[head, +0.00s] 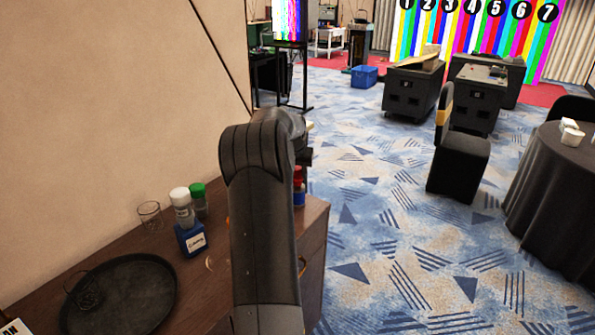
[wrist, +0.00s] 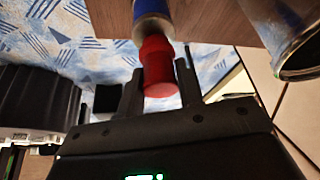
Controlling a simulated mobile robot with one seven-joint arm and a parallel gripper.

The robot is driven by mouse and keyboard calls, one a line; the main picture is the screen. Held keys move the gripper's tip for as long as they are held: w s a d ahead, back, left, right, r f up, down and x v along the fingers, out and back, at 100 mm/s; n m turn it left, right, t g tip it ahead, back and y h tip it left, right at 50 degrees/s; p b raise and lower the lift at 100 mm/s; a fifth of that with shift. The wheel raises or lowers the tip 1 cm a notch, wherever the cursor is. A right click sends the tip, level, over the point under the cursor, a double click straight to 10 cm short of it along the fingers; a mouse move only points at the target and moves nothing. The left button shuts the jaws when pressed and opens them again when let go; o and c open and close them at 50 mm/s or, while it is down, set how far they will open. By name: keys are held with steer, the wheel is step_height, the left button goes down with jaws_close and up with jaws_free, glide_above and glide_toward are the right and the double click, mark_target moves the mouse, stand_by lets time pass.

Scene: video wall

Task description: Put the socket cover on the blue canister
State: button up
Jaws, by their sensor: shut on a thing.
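My gripper (wrist: 160,88) shows in the wrist view with a finger on each side of a red cap (wrist: 160,62) and is shut on it. The cap tops a blue bottle with a pale band; this red-and-blue bottle (head: 298,188) also shows in the head view, just right of my arm at the cabinet's edge. A squarish blue container with a white label (head: 190,239) stands on the cabinet, left of my arm; I cannot tell whether it is the blue canister. I cannot make out the socket cover for certain. My fingertips are hidden in the head view.
A white-capped bottle (head: 182,208), a green-capped bottle (head: 198,200) and a clear glass (head: 150,215) stand behind the blue container. A dark round tray (head: 120,300) lies at front left. A large shiny-rimmed vessel (wrist: 290,45) shows close at right in the wrist view.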

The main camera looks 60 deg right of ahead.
steer(key=shift+f, duration=0.1)
steer(key=o, duration=0.9)
steer(key=shift+o, duration=0.2)
steer(key=v, duration=1.2)
